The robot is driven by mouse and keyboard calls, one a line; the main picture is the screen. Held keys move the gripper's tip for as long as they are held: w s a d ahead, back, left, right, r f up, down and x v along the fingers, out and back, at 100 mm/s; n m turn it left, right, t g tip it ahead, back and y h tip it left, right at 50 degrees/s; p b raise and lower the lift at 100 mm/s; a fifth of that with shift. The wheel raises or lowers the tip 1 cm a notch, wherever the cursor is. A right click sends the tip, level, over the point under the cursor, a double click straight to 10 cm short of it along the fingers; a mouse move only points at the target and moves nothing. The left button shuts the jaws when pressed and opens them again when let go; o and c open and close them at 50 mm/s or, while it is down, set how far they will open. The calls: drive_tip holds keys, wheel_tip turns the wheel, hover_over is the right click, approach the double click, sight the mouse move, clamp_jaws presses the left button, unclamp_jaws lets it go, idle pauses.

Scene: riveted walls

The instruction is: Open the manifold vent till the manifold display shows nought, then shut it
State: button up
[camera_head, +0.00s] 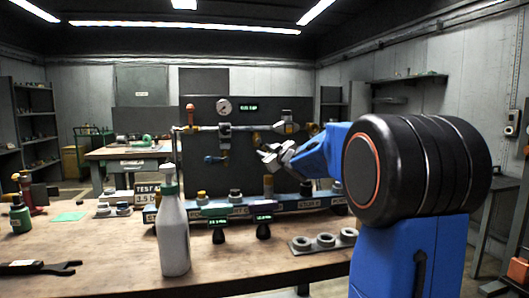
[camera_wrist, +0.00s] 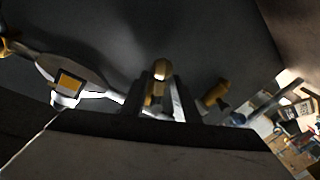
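The manifold pipe (camera_head: 235,128) runs across a dark panel behind the bench, with a round gauge (camera_head: 224,106) above it. The lit green manifold display (camera_head: 248,107) is beside the gauge; its figures are too small to read surely. A small brass fitting (camera_head: 257,138) hangs below the pipe; I cannot tell whether it is the vent. My gripper (camera_head: 269,154) is in front of the panel, just below the pipe's right part. In the wrist view, a brass knob (camera_wrist: 160,70) shows between the spread fingers; contact is not clear.
A blue handle (camera_head: 215,158) hangs left of my gripper, and a red knob (camera_head: 190,110) stands at the pipe's left end. A grey bottle (camera_head: 173,235), two small displays (camera_head: 263,218) and a block with rings (camera_head: 325,241) stand on the bench (camera_head: 110,255).

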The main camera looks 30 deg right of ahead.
drive_tip(key=shift+w, duration=0.6)
clamp_jaws()
